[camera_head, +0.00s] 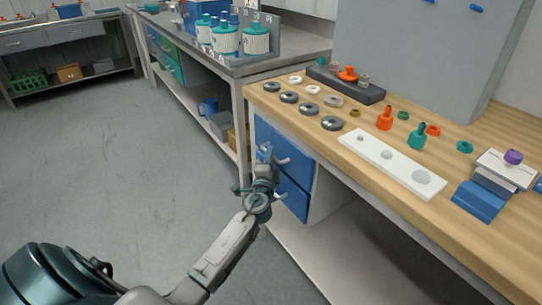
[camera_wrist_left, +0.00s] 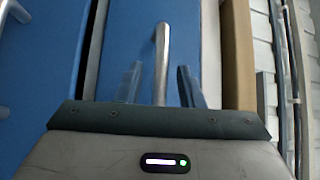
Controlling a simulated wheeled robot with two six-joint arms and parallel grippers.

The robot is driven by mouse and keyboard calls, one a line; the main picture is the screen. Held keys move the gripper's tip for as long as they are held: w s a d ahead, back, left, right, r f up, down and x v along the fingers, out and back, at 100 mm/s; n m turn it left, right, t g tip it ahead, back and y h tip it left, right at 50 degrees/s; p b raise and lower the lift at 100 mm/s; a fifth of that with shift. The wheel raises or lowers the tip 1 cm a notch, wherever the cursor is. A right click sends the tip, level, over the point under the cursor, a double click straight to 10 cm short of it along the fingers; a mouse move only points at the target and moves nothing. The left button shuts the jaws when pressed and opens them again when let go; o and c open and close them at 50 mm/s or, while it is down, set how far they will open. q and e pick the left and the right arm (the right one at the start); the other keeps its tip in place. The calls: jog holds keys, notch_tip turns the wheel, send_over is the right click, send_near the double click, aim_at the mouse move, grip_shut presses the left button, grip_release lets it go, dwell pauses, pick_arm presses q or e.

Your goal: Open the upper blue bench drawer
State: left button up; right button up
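The upper blue bench drawer (camera_head: 268,132) is under the wooden bench and looks shut. In the left wrist view its blue front (camera_wrist_left: 205,40) fills the middle, with a silver bar handle (camera_wrist_left: 161,50) standing out from it. My left gripper (camera_head: 268,158) is at this drawer's front. In the wrist view its two fingers (camera_wrist_left: 159,85) are open, one on each side of the handle, with gaps visible on both sides. The gripper partly hides the drawer front in the head view. My right gripper is not in view.
The lower blue drawer (camera_head: 293,201) sits directly below. The wooden benchtop (camera_head: 340,150) above carries rings, a white plate (camera_head: 392,163) and small fittings. A grey bench (camera_head: 285,66) with a lower shelf stands behind. The floor (camera_head: 120,150) to the left is clear.

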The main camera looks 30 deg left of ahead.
pick_arm(q)
jog(key=shift+w+a+r, duration=0.1)
jog(key=shift+w+a, duration=0.15)
jog(key=shift+w, duration=0.25)
grip_shut()
jog(key=shift+s, duration=0.1)
